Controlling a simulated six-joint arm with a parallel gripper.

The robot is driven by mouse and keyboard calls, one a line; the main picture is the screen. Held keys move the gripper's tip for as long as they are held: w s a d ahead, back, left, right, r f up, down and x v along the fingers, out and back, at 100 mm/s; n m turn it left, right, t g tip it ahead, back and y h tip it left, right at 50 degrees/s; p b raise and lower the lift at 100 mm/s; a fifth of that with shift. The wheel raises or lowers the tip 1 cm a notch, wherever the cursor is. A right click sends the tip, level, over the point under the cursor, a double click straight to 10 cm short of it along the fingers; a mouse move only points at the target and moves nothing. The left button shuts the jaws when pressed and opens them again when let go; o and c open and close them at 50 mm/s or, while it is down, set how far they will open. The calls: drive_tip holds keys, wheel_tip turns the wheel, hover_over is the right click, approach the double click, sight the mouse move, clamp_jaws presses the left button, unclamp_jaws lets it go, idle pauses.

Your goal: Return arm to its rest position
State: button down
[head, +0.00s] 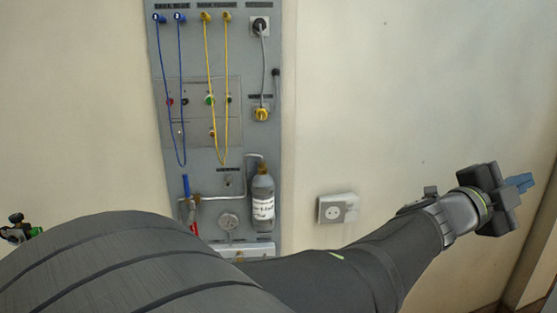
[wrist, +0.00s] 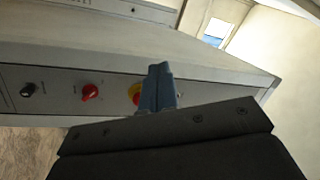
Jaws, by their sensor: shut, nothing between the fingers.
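My gripper (head: 518,184) is at the right side of the head view, at the end of my outstretched dark arm, well to the right of the wall panel. Its blue fingers are together and empty. In the wrist view, the shut fingers (wrist: 158,88) point towards a grey cabinet front (wrist: 55,82) with a red knob (wrist: 90,91) and a black knob (wrist: 27,89). A yellow round part (wrist: 134,92) is partly hidden behind the fingers. I cannot tell the gap between the fingers and the cabinet.
The wall between panel and gripper is otherwise bare.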

drive_tip(key=w+a+f+n+t+y, duration=0.2)
drive_tip(key=w+f+n+t+y, duration=0.1)
drive_tip(key=w, duration=0.6)
drive_tip(key=w+a+f+n+t+y, duration=0.3)
drive_tip(key=w+f+n+t, duration=0.3)
drive_tip(key=w+n, duration=0.3)
drive_tip(key=w+a+f+n+t+y, duration=0.2)
drive_tip(key=w+f+n+t, duration=0.3)
drive_tip(key=w, duration=0.5)
drive_tip(key=shift+a+f+n+y, duration=0.3)
drive_tip(key=shift+f+n+y, duration=0.1)
drive_tip(key=shift+n+y, duration=0.6)
drive_tip(key=s+d+r+m+g+h, duration=0.3)
drive_tip(key=s+r+m+g+h, duration=0.1)
drive_tip(key=s, duration=0.4)
drive_tip(key=s+d+r+m+g+h, duration=0.4)
drive_tip(key=s+r+m+h, duration=0.1)
drive_tip(key=s+r+m, duration=0.2)
drive_tip(key=shift+s+d+r+m, duration=0.15)
drive_tip(key=shift+s+m, duration=0.35)
drive_tip(key=shift+s, duration=0.55)
